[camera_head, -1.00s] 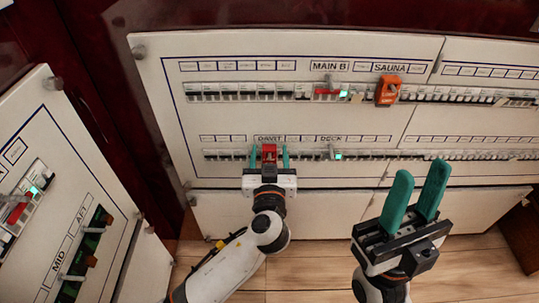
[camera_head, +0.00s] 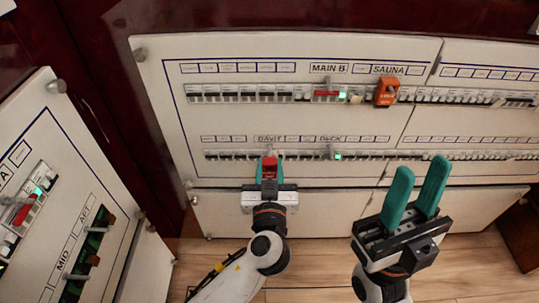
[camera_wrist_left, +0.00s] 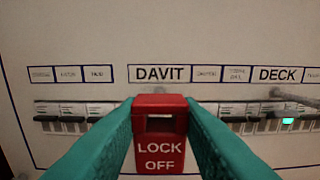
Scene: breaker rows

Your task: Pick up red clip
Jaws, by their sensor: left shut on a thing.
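The red clip (camera_wrist_left: 160,138), marked LOCK OFF, is between the teal fingers of my left gripper in the left wrist view, with a finger against each side. In the head view the red clip (camera_head: 270,167) shows between the fingertips of my left gripper (camera_head: 269,172), in front of the panel below the DAVIT label. The wrist view shows the clip below the DAVIT label (camera_wrist_left: 160,74), covering part of the breaker row. I cannot tell whether it touches the breaker behind. My right gripper (camera_head: 415,200) is open and empty, lower right of the left one.
An orange clip (camera_head: 387,91) is on the upper breaker row under SAUNA. A small lever sticks out at DECK (camera_head: 331,150) beside a green light. A second panel (camera_head: 75,200) stands at the left. The wooden floor (camera_head: 480,270) is clear at lower right.

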